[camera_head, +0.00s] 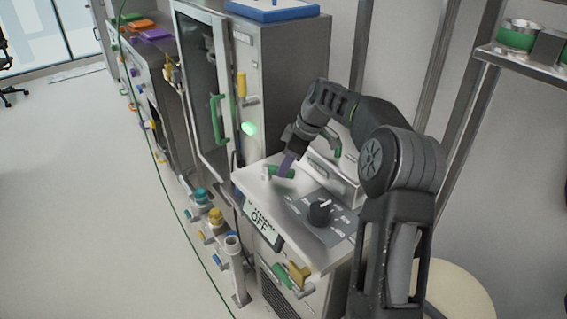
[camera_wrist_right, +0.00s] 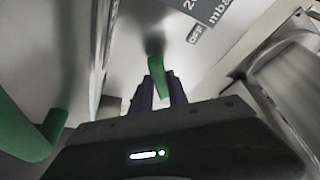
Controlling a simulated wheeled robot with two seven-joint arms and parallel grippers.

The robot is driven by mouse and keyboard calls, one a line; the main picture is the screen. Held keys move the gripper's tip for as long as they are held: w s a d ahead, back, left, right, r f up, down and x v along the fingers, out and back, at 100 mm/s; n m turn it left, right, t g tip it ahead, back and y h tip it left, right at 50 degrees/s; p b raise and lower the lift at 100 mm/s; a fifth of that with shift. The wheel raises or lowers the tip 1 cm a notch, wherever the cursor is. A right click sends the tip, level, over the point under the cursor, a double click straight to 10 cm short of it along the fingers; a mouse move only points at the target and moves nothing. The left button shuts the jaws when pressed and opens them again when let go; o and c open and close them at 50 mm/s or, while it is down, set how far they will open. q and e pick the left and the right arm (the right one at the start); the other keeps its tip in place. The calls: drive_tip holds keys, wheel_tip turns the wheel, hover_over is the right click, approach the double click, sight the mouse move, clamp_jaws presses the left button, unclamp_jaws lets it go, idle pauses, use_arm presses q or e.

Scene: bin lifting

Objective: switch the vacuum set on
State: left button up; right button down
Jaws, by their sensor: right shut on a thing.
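The vacuum set is a light grey metal cabinet (camera_head: 318,258) with a display (camera_head: 263,224) that reads OFF. Its top panel has a black rotary knob (camera_head: 320,211) with a white pointer. A small green lever (camera_head: 281,172) sits at the far left part of the top. My right gripper (camera_head: 286,168), with purple fingers, comes down onto it from above and is shut on it. In the right wrist view the green lever (camera_wrist_right: 158,75) stands between the two fingers, and a printed OFF label is near the top. My left gripper is not in view.
A tall cabinet (camera_head: 290,75) with a green handle (camera_head: 216,118) and a lit green light stands behind. Coloured valves (camera_head: 215,217) stick out at the left front. A metal shelf (camera_head: 520,62) is at the upper right. The floor at left is clear.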

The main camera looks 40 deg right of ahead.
drive_tip(key=shift+w+d+n+g+p, duration=0.35)
drive_tip(key=shift+n+p, duration=0.25)
drive_tip(key=shift+n, duration=0.3)
drive_tip(key=c, duration=1.3)
unclamp_jaws()
drive_tip(key=shift+v, duration=3.9)
drive_tip(key=shift+s+d, duration=0.1)
